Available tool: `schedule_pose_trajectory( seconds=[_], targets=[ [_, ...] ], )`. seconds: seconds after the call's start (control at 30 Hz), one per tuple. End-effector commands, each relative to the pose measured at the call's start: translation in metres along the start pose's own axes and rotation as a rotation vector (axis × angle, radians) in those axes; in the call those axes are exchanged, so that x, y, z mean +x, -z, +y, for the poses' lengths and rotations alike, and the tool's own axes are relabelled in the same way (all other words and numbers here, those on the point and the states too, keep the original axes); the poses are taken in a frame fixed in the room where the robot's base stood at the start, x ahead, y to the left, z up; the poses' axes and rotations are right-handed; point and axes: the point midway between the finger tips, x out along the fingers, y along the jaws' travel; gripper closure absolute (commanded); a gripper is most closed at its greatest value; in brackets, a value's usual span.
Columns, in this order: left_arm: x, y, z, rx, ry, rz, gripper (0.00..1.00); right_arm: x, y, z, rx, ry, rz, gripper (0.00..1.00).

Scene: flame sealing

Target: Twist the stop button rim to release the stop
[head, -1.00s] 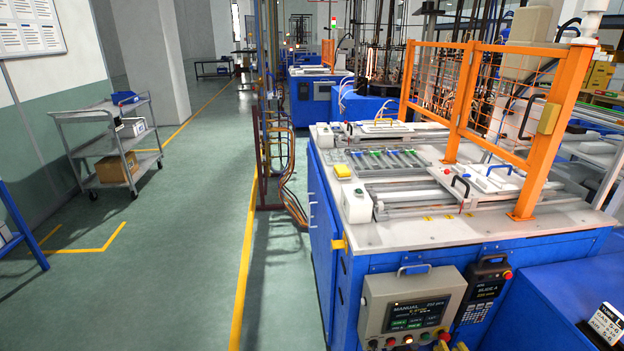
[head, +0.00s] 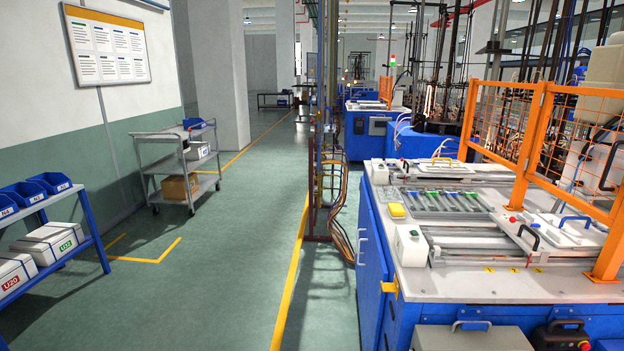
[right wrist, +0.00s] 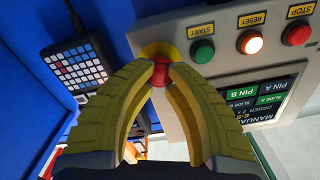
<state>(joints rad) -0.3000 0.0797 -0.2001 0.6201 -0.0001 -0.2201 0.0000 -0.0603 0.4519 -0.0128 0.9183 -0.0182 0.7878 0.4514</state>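In the right wrist view a red stop button (right wrist: 159,73) with a yellow collar (right wrist: 157,49) sits at the edge of the control box. My right gripper (right wrist: 160,72) has its two yellow-green fingers closing from both sides onto the red button, and the tips appear to touch it. The fingers hide much of the button and any rim marks. In the head view the top of the control box (head: 472,338) shows at the bottom edge; its buttons are out of frame. Neither gripper shows in the head view.
In the right wrist view, a green START button (right wrist: 202,51), a lit RESET button (right wrist: 249,42) and a red STOP button (right wrist: 297,34) line the panel beside the screen (right wrist: 262,97). A handheld keypad (right wrist: 75,65) hangs on the other side. Orange fencing (head: 530,130) stands on the machine.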

Motion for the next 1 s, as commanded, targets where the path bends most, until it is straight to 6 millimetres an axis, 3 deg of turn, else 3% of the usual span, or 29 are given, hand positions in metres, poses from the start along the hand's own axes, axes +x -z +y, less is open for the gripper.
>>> schedule_pose_trajectory(
  seconds=[0.43,1.0],
  targets=[
    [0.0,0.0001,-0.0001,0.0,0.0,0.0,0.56,-0.0001,-0.0001,-0.0001,0.045,0.001,-0.001,1.0],
    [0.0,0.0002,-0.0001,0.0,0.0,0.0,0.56,0.0,0.0,-0.0001,0.711,0.001,-0.001,1.0]
  ],
)
